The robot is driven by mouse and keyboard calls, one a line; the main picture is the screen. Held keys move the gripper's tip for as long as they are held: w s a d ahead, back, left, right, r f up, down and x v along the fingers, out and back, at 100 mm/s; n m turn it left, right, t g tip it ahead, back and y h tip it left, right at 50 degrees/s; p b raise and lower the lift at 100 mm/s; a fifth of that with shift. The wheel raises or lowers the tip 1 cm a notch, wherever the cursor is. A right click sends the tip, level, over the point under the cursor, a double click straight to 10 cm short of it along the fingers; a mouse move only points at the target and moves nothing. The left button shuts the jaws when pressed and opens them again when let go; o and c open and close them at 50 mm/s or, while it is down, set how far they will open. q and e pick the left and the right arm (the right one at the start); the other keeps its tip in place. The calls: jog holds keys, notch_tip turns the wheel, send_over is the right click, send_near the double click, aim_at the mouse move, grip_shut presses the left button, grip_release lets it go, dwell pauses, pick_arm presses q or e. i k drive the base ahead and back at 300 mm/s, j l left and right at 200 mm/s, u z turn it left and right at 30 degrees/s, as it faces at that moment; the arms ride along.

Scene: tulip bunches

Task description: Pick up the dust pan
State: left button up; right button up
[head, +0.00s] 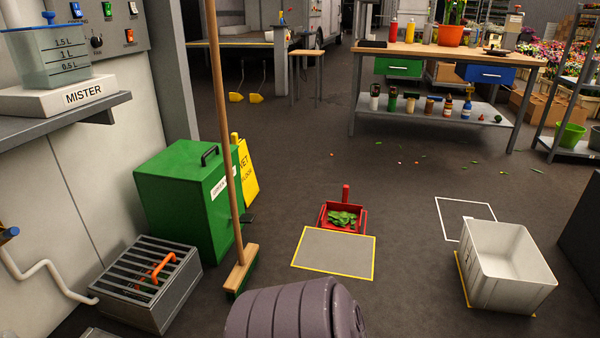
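A red dust pan (359,226) lies on the dark floor near the middle of the head view. It holds several green leaves (342,218), and its short red handle (346,193) points up and away from me. Its near edge meets or lies just behind a grey floor patch with a yellow outline (333,254). Neither of my grippers is in view, so nothing is seen touching the pan.
A broom (242,268) stands upright left of the pan, by a green bin (180,205) and a slatted metal box (150,282). A white tub (508,262) sits at right. A ribbed purple-grey rounded thing (290,312) fills the bottom middle. Floor behind the pan is mostly clear.

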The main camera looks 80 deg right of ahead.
aim_at(343, 216)
jog(key=l+z, duration=0.2)
jog(key=z, duration=0.2)
jog(key=l+z, duration=0.15)
jog(key=z, duration=0.25)
jog(key=l+z, duration=0.2)
jog(key=z, duration=0.2)
jog(key=i+l+z, duration=0.3)
jog(key=l, duration=0.4)
jog(key=i+l+z, duration=0.35)
jog(key=l, duration=0.3)
jog(key=i+l+z, duration=0.3)
jog(key=i+l, duration=1.35)
jog(key=l+z, duration=0.05)
jog(key=l, duration=0.1)
